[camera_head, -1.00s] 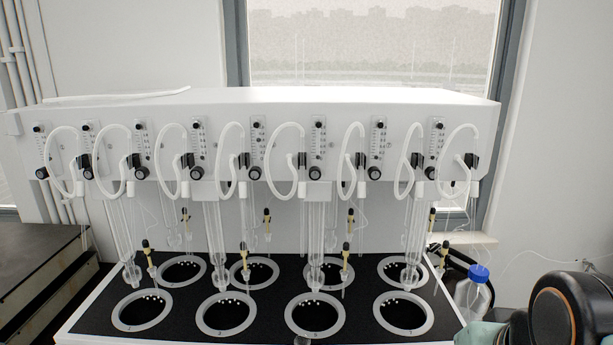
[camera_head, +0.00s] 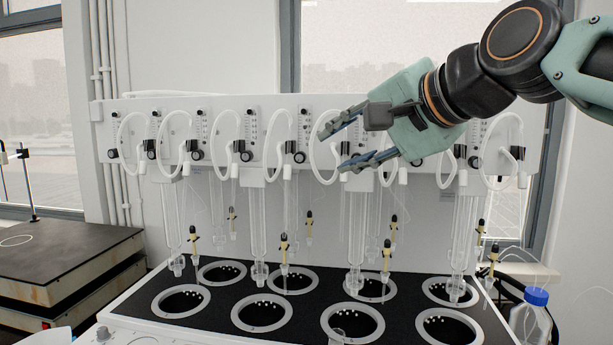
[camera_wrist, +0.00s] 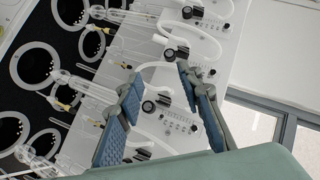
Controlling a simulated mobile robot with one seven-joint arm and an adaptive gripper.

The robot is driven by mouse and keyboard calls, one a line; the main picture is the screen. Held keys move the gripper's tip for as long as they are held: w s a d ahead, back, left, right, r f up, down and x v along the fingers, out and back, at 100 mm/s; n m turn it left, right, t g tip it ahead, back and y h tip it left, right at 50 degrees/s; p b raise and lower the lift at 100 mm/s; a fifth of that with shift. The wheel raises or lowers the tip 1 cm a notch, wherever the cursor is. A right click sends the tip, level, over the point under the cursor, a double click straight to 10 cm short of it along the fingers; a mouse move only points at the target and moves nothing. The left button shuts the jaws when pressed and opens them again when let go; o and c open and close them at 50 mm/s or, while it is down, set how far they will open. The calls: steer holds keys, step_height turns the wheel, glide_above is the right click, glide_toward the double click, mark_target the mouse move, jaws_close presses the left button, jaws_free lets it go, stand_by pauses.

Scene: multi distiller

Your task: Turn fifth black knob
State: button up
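A row of black knobs runs along the white distiller panel (camera_head: 225,118), each below a small flow meter. Counting from the left, the fifth black knob (camera_head: 299,157) is in plain view, just left of my fingertips. My gripper (camera_head: 332,150) is open and empty, reaching in from the upper right with its fingers pointing left. It hides part of the panel and at least one knob to the right of the fifth. In the wrist view, one knob (camera_wrist: 148,106) shows between my open fingers (camera_wrist: 158,78); I cannot tell its number. No contact with a knob is visible.
White looped hoses (camera_head: 272,145) hang beside the knobs, close to my fingers. Glass tubes (camera_head: 258,225) hang below over the black top with round wells (camera_head: 262,312). A bottle with a blue cap (camera_head: 536,298) stands at lower right. A dark bench (camera_head: 60,255) is at left.

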mark_target(303, 156)
steer(key=x, duration=0.3)
steer(key=r+x, duration=0.1)
steer(key=x, duration=0.7)
steer(key=shift+w+a+r, duration=0.1)
steer(key=shift+w+r, duration=0.25)
steer(key=shift+c, duration=0.6)
jaws_close()
